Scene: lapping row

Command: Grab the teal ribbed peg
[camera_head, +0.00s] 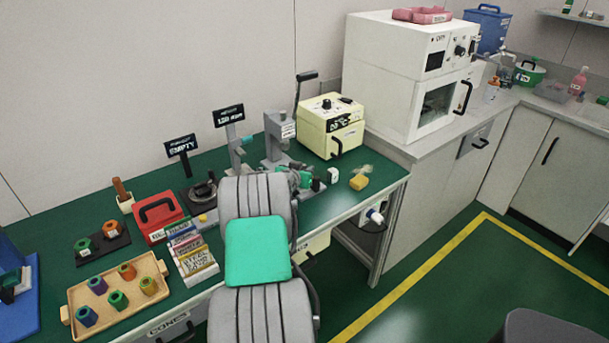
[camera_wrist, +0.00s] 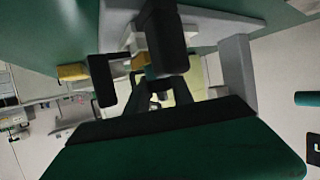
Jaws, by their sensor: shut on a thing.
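My arm, with its grey and teal covers, crosses the middle of the head view, and my gripper (camera_head: 312,183) is at the bench beyond it, small and partly hidden. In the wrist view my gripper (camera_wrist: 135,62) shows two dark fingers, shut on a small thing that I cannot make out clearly. I cannot tell whether it is the teal ribbed peg.
A grey lever press (camera_head: 273,140) and a cream box (camera_head: 332,128) stand behind my gripper. A small white block (camera_head: 333,174) and a yellow block (camera_head: 359,182) lie to its right. A red case (camera_head: 160,214) and a dark plate with pegs (camera_head: 100,247) are at left.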

